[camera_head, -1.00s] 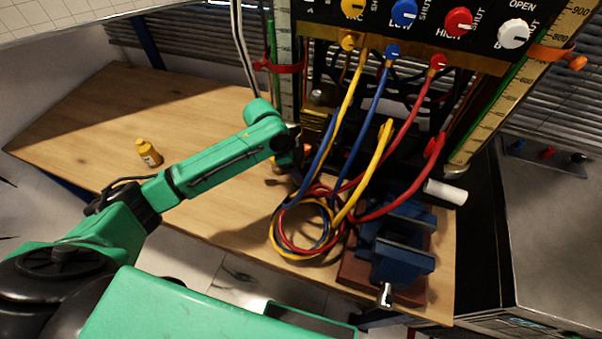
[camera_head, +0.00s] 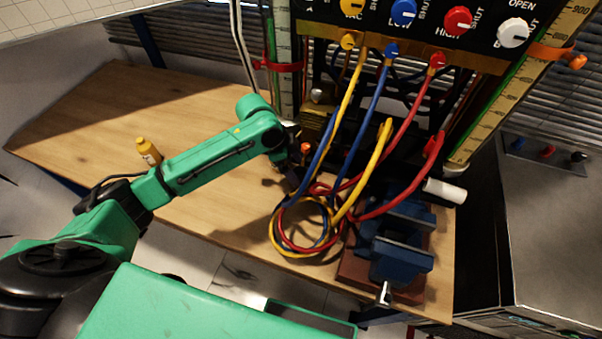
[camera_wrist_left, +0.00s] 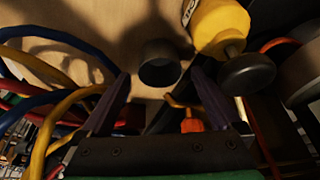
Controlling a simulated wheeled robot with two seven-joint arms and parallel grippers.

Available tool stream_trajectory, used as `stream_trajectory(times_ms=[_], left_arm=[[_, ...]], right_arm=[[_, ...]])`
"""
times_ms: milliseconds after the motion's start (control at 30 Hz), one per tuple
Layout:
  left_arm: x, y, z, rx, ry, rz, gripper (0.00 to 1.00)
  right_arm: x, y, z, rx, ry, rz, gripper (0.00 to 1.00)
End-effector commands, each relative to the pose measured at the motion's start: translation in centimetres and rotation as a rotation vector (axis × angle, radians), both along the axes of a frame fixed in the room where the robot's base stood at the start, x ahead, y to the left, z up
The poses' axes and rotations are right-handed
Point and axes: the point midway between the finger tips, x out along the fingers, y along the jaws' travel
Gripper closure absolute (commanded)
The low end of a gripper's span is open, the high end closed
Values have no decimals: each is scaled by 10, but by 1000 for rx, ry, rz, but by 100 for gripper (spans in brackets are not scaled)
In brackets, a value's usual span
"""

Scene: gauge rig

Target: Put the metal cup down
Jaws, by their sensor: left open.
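The metal cup (camera_wrist_left: 160,63) shows in the left wrist view as a small dark grey cylinder against the wooden tabletop (camera_wrist_left: 120,25), with a shadow beside it. My left gripper (camera_wrist_left: 159,82) is open, one finger on each side of the cup's near end, with gaps showing; I see no grip on it. In the head view my left gripper (camera_head: 294,178) is low over the table beside the hoses, mostly dark and hard to make out. The cup cannot be made out there. My right gripper is not in view.
Coiled yellow, blue and red hoses (camera_head: 308,240) lie beside the gripper. A blue vise (camera_head: 398,250) stands at the right. A yellow bottle (camera_head: 148,151) stands behind my left arm. In the wrist view a yellow body (camera_wrist_left: 218,25) is close to the right finger.

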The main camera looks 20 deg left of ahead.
Motion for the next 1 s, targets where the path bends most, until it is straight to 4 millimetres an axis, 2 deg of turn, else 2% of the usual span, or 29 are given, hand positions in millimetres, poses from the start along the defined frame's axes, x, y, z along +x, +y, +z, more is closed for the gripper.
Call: stream_trajectory(times_ms=[200, 367, 1000], left_arm=[[-6, 23, 56, 3, -4, 1, 2], [-10, 31, 79, 1, -2, 1, 2], [-11, 32, 83, 0, 0, 0, 2]], right_arm=[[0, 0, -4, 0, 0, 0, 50], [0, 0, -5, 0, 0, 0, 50], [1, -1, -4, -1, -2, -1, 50]])
